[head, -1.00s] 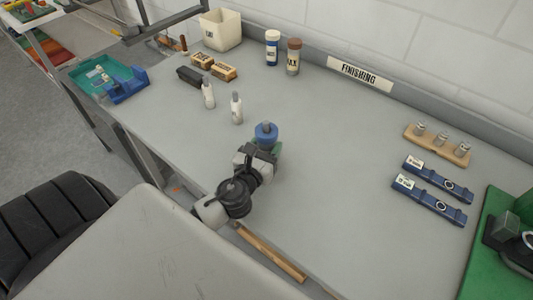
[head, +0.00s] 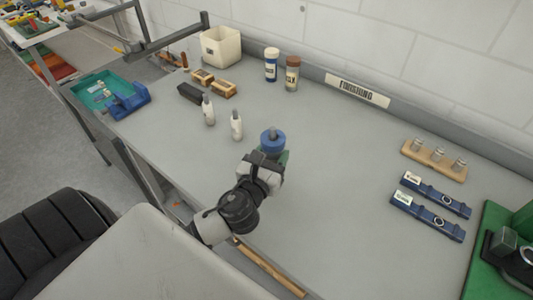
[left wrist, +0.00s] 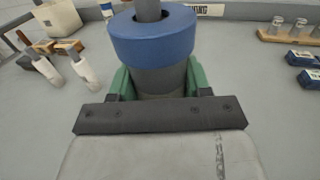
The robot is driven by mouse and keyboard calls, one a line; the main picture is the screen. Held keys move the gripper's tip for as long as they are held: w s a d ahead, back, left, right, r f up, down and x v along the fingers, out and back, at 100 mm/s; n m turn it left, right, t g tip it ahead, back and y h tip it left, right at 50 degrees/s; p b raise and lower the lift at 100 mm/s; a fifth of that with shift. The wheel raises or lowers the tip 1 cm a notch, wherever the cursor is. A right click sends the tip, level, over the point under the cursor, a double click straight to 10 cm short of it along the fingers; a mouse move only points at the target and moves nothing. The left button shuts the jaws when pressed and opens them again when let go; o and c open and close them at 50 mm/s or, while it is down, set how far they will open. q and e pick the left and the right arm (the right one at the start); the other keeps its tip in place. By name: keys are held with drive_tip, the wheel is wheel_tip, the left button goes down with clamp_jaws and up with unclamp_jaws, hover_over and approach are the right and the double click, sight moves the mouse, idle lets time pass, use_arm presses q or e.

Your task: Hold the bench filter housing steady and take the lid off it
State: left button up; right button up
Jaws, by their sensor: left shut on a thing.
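The filter housing (left wrist: 158,80) has a dark grey round body. Its lid (head: 272,142) is a thick blue ring-shaped cap with a grey post rising from the middle, and it sits on top of the body. The lid also fills the upper middle of the left wrist view (left wrist: 152,38). My left gripper (head: 271,160) is shut on the housing body just below the lid. Green pieces flank the body on both sides in the left wrist view. The housing's lower part is hidden behind the gripper, so I cannot tell whether it touches the bench. My right gripper is not in view.
Two white bottles (head: 236,125) stand left of the housing. Blue levels (head: 428,215) and a wooden block with metal cylinders (head: 435,160) lie right. A green-based device (head: 495,265) is at the right edge. The bench's middle is clear.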

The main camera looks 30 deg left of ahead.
use_arm(q)
drive_tip(key=s+d+r, duration=0.2)
drive_tip(key=d+r, duration=0.3)
drive_tip(key=d, duration=0.3)
drive_tip(key=shift+s+d+r, duration=0.3)
drive_tip(key=shift+s+d, duration=0.05)
drive_tip(key=shift+d, duration=0.05)
